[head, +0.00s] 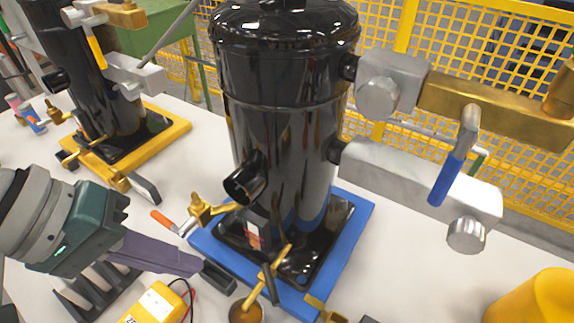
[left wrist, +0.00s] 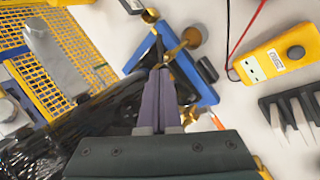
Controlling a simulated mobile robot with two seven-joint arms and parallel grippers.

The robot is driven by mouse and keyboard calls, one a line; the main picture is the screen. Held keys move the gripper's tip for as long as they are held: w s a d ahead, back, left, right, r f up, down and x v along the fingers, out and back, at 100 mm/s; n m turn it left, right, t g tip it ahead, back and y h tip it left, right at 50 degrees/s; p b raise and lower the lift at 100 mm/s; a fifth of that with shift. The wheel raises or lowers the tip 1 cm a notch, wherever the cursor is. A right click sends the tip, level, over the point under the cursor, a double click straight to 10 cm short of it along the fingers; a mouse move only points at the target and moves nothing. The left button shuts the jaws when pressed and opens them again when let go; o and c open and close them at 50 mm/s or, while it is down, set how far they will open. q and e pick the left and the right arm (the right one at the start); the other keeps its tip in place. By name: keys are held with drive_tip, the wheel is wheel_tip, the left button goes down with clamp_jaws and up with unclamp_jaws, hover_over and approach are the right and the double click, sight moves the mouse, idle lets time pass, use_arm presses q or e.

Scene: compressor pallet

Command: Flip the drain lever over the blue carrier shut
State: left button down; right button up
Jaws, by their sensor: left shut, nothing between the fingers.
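The blue carrier (head: 360,219) sits under the central black compressor vessel (head: 275,120); its edge shows in the left wrist view (left wrist: 196,80). At its front is a brass drain fitting (head: 281,262) with a dark lever (head: 270,284) tilted beside it; the lever also shows in the left wrist view (left wrist: 158,45). A second brass fitting (head: 203,212) with an orange-tipped handle (head: 162,219) stands at the carrier's left. My left gripper (head: 201,266) is shut and empty, left of the drain fitting. In the left wrist view its fingertips (left wrist: 161,70) overlap the lever's lower end; contact is unclear.
A yellow meter (head: 158,305) with leads and a dark slotted rack (head: 95,292) lie near my left arm. A black block (head: 218,277) is beside the carrier. A brass cup (head: 246,311) stands in front. A yellow carrier (head: 165,141) with another vessel is behind left.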

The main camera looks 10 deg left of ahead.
use_arm(q)
drive_tip(key=shift+s, duration=0.1)
drive_tip(key=b, duration=0.4)
approach(271, 289)
drive_tip(key=x, duration=0.6)
drive_tip(key=shift+f, duration=0.4)
drive_tip(key=shift+d+r+p, duration=0.15)
drive_tip(key=shift+p, duration=0.35)
drive_tip(key=shift+n, duration=0.4)
